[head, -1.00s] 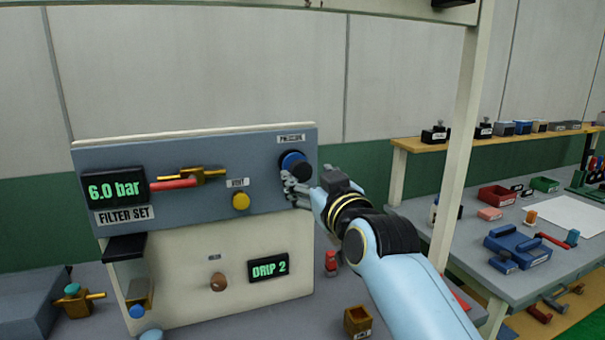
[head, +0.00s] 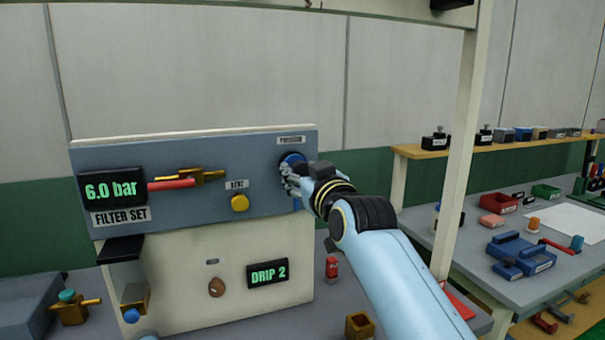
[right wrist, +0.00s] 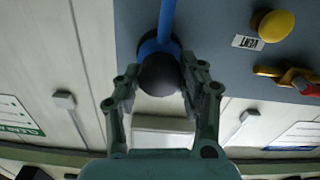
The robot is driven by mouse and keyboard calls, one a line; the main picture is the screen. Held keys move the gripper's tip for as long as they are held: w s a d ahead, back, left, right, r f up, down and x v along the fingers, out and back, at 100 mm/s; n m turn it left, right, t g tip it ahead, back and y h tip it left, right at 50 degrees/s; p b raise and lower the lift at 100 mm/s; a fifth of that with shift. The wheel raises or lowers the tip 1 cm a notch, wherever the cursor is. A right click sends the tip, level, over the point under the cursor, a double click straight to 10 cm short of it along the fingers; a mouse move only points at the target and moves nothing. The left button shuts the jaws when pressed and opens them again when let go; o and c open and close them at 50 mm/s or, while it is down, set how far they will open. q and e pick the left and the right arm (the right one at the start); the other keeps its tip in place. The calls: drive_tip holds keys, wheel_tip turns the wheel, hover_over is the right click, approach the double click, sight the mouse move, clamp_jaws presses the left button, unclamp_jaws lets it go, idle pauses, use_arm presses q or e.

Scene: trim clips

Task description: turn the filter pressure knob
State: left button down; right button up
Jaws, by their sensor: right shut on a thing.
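The pressure knob, dark with a blue base (head: 291,158), is on the upper right of the grey panel (head: 262,188) under a small label. My right gripper (head: 290,180) is at the knob and covers much of it in the head view. In the right wrist view the round dark knob (right wrist: 160,75) sits between the two fingers of the right gripper (right wrist: 158,88), which are shut on it. A blue bar runs up from the knob's base there. The display (head: 112,187) reads 6.0 bar, above a FILTER SET label. My left gripper is not in view.
A yellow vent button (head: 240,203) and a red-handled brass valve (head: 185,180) are on the panel left of the knob. A DRIP 2 display (head: 268,273) is below. A pale post (head: 458,140) stands right of my arm. A side table (head: 470,248) holds several parts.

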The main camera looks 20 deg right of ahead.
drive_tip(key=shift+c, duration=0.6)
drive_tip(key=shift+n, duration=0.4)
drive_tip(key=n+p, duration=0.1)
drive_tip(key=n, duration=0.3)
drive_tip(key=shift+n, duration=0.3)
drive_tip(key=n, duration=0.6)
drive_tip(key=shift+a+f, duration=0.1)
drive_tip(key=n, duration=0.6)
drive_tip(key=shift+n, duration=0.4)
drive_tip(key=n, duration=0.6)
drive_tip(key=shift+f+n, duration=0.15)
drive_tip(key=shift+n, duration=0.15)
